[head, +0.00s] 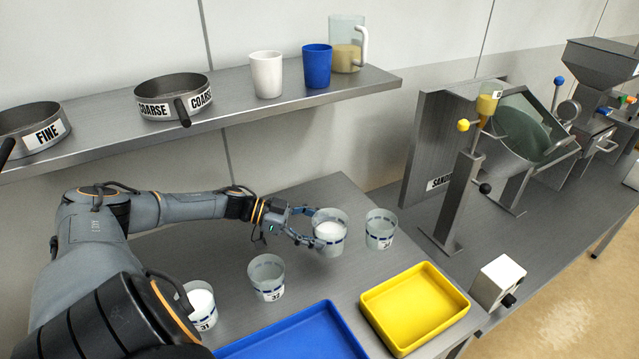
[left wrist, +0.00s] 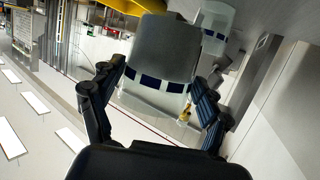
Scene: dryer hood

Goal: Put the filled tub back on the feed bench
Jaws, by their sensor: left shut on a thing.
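My left gripper (head: 318,228) is shut on a clear tub (head: 333,245) with white contents and a dark blue band. The tub looks upright over the grey feed bench (head: 330,190); I cannot tell whether its base touches. In the left wrist view the gripper (left wrist: 155,115) has its fingers on either side of the tub (left wrist: 165,55). Another clear tub (head: 381,230) stands just right of it. The tub marked 32 (head: 266,278) looks empty. The tub marked 31 (head: 201,305) holds white material and is partly hidden by my arm. My right gripper is not in view.
A blue tray (head: 290,340) and a yellow tray (head: 413,308) lie at the front. A shelf (head: 230,112) above holds two sieves, a white cup (head: 266,75), a blue cup (head: 317,67) and a jug (head: 345,50). A metal machine (head: 510,140) stands right.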

